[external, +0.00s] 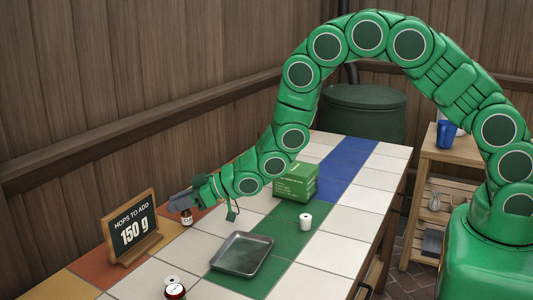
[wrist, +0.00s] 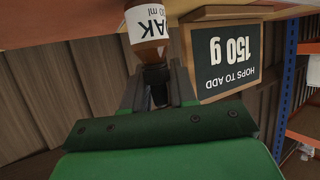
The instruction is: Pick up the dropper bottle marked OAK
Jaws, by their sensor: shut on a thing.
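The dropper bottle (external: 187,218) is a small brown bottle with a white label. It is at the left side of the tiled table, just right of the chalkboard sign.
The chalkboard sign (external: 132,231), "HOPS TO ADD 150 g", stands close to the bottle.

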